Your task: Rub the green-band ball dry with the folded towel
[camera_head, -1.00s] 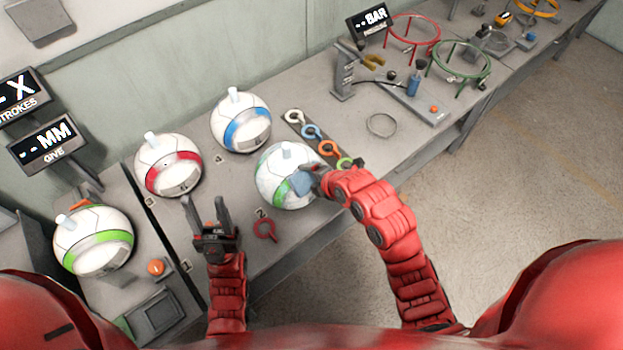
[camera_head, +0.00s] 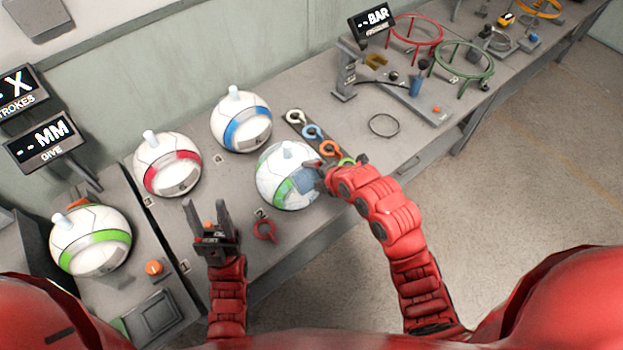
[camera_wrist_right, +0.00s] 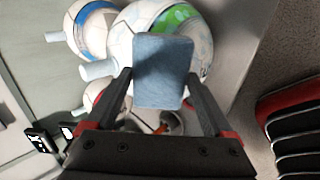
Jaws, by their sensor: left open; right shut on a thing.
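A white ball with a green band (camera_head: 272,180) and a pale plug on top sits on the bench near its front edge. It also fills the upper middle of the right wrist view (camera_wrist_right: 120,45). My right gripper (camera_head: 319,172) is shut on the folded blue towel (camera_head: 306,179), at the ball's right side. In the right wrist view the towel (camera_wrist_right: 163,70) lies between the two fingers and overlaps the ball; it looks pressed against it, but the contact is hidden. My left gripper (camera_head: 208,220) is open and empty, its fingers pointing up, left of the ball.
A red-band ball (camera_head: 167,163) and a blue-band ball (camera_head: 241,122) stand behind. Another ball with a lime-green band (camera_head: 91,241) sits at the left. A strip of coloured rings (camera_head: 312,131) lies behind the ball; a red ring tag (camera_head: 264,230) lies in front.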

